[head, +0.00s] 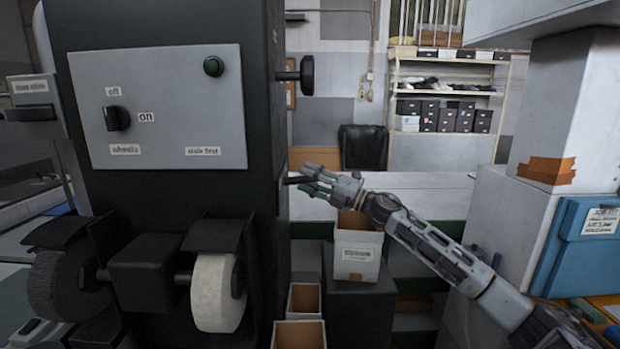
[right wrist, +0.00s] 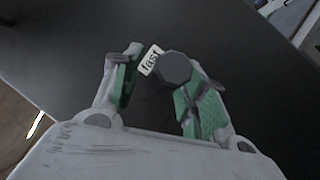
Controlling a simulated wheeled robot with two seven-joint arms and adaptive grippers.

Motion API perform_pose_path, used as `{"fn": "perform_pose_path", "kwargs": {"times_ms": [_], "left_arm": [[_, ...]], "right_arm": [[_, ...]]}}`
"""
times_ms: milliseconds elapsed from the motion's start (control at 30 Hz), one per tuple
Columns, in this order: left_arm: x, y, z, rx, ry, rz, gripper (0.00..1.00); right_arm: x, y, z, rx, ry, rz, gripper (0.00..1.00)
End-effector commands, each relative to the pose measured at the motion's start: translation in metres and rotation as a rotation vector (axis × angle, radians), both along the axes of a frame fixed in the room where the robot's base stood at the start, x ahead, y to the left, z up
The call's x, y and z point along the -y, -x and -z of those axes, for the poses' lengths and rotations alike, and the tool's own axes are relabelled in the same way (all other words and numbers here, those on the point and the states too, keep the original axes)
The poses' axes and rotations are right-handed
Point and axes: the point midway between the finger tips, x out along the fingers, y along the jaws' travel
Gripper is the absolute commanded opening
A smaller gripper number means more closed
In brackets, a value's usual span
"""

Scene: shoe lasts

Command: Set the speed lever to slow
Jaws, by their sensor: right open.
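The speed lever (right wrist: 174,69) shows in the right wrist view as a dark, many-sided knob end beside a white label reading "fast" (right wrist: 151,60). In the head view a short dark bar (head: 296,180), which looks like the same lever, sticks out from the right side of the black machine. My right gripper (head: 312,182) is open at this bar. In the right wrist view its green-padded fingers (right wrist: 155,85) stand on either side of the knob, which sits nearer the right finger. I cannot tell whether they touch. No "slow" label is visible. My left gripper is not in view.
The black machine (head: 185,20) carries a grey panel (head: 180,130) with an off/on knob and a wheel pair below. Another black knob (head: 306,75) juts from its side higher up. Open boxes (head: 357,255) stand below my right gripper. A white pillar (head: 575,100) is at right.

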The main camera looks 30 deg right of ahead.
Motion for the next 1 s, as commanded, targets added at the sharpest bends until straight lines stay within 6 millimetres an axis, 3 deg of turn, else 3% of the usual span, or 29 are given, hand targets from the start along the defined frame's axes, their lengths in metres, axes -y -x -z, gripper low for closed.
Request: {"fn": "perform_pose_path", "kwargs": {"times_ms": [267,600,1000], "left_arm": [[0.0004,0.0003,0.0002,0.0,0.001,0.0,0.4],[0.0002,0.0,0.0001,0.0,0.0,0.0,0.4],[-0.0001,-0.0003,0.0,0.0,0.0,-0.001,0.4]], "right_arm": [[-0.0001,-0.0002,0.0001,0.0,0.0,0.0,0.42],[0.0,-0.0002,0.0,0.0,0.0,0.0,0.0],[0.0006,-0.0003,0.0004,-0.001,0.0,0.002,0.0]]}}
